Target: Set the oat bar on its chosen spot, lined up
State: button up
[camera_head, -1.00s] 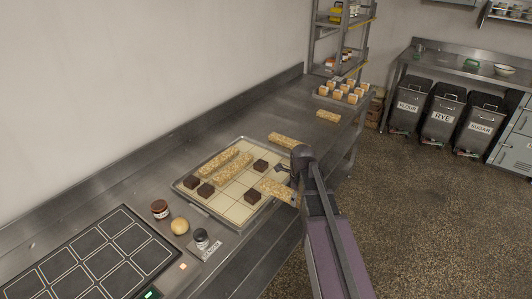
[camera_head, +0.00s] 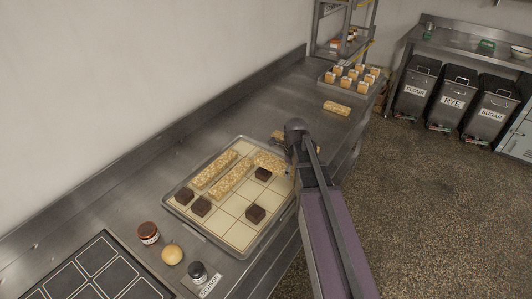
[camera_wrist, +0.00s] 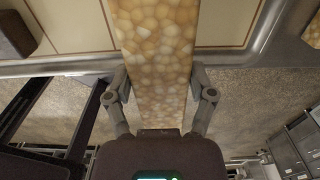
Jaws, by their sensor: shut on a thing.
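My gripper (camera_head: 290,168) is shut on a pale, grainy oat bar (camera_head: 268,160) at the tray's far right side. In the wrist view the fingers (camera_wrist: 160,95) pinch the bar (camera_wrist: 155,50) from both sides, and its long part reaches out over the tray. I cannot tell whether the held bar touches the tray.
Another oat bar (camera_head: 278,135) lies on the counter behind the tray, partly hidden by my arm. A further bar (camera_head: 337,108) and a tray of orange-and-white cubes (camera_head: 352,76) are farther back.

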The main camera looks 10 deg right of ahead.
jog(key=shift+w+d, duration=0.15)
jog(key=shift+w, duration=0.35)
jog(key=shift+w, duration=0.2)
jog(key=w+a, duration=0.2)
jog(key=w, duration=0.2)
jog(key=w+a+f+b, duration=0.1)
jog(key=w+a, duration=0.1)
jog(key=w, duration=0.2)
jog(key=w+a, duration=0.2)
jog(key=w, duration=0.3)
jog(key=shift+f, duration=0.15)
jog(key=shift+w, duration=0.1)
jog(key=shift+w, duration=0.2)
jog(key=shift+w+a+f+b, duration=0.25)
jog(key=shift+w+f+b, duration=0.1)
jog(key=shift+f+b, duration=1.5)
jog(key=shift+b, duration=0.2)
jog(key=shift+f, duration=0.15)
